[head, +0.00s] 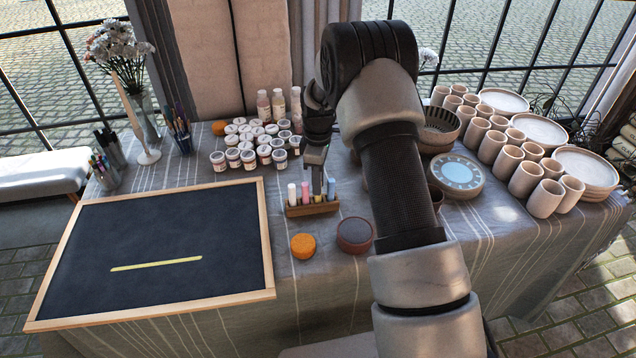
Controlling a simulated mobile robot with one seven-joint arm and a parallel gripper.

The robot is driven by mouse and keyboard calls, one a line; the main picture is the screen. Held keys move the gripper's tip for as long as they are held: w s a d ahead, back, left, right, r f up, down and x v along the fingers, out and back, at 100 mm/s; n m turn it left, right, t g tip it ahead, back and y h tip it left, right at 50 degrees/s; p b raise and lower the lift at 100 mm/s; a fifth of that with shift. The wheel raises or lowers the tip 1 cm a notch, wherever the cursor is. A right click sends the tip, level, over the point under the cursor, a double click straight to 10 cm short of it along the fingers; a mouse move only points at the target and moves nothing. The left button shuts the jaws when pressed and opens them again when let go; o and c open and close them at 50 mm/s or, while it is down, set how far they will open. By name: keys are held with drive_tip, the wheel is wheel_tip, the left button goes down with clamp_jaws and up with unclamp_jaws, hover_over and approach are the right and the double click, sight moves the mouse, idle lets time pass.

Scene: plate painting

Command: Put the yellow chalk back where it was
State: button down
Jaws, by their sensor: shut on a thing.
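A small wooden chalk holder (312,209) stands on the table, right of the blackboard. A white chalk (292,194), a pink chalk (305,193) and a blue chalk (331,188) stand upright in it. My gripper (317,187) points down over the holder, between the pink and blue chalks. It is shut on the yellow chalk (318,198), of which a small part shows below the fingers. The chalk is upright at the holder; I cannot tell whether its lower end is seated in a slot. A yellow line is drawn on the blackboard (150,225).
An orange sponge-like disc (303,246) and a dark round pot (355,235) sit in front of the holder. Several paint jars (248,159) stand behind it. A blue-centred plate (456,176) and several clay cups (525,178) are right of my arm.

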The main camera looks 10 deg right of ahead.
drive_tip(key=shift+f, duration=0.1)
drive_tip(key=shift+f, duration=0.15)
drive_tip(key=c, duration=1.7)
unclamp_jaws()
